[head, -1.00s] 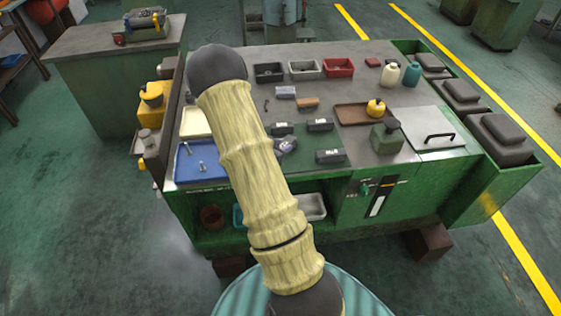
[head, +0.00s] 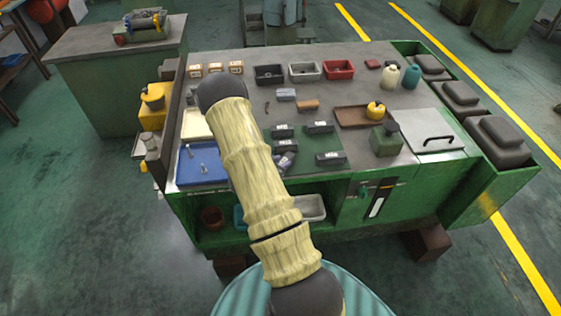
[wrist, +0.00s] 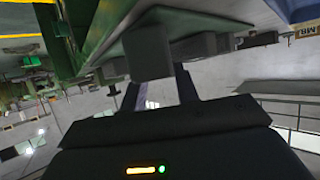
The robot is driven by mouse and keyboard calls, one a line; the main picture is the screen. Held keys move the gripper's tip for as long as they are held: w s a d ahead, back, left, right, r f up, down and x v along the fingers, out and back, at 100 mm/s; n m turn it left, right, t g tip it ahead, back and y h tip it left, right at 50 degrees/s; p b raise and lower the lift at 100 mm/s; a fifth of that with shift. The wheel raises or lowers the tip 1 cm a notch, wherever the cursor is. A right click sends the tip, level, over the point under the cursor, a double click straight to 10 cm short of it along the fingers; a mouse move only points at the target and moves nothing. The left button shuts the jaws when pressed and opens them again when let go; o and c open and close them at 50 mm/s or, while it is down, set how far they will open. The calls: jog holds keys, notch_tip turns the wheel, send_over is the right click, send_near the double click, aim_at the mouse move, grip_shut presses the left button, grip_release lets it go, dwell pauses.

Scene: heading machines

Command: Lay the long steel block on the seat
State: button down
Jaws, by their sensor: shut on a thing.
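My gripper (wrist: 155,85) is shut on a grey steel block (wrist: 148,58), whose squarish face shows between the fingers in the wrist view. In the head view my gripper (head: 286,160) is low over the left part of the green mat (head: 308,160), partly behind my arm. I cannot tell there whether the held block touches the mat. I cannot single out the seat with certainty.
A blue tray (head: 190,177) lies left of my arm. A green block-like fixture (head: 386,140) and a brown tray (head: 352,117) stand right of the mat. Black (head: 269,81), grey (head: 305,76) and red (head: 337,70) bins line the back. The bench middle has some free room.

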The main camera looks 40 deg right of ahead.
jog(key=shift+s, duration=0.15)
jog(key=shift+f, duration=0.1)
jog(key=shift+f, duration=0.15)
jog(key=c, duration=1.1)
grip_release()
jog(key=shift+o, duration=0.2)
jog(key=shift+a+r, duration=0.2)
jog(key=b+v, duration=0.3)
jog(key=v, duration=0.8)
jog(key=shift+a, duration=0.3)
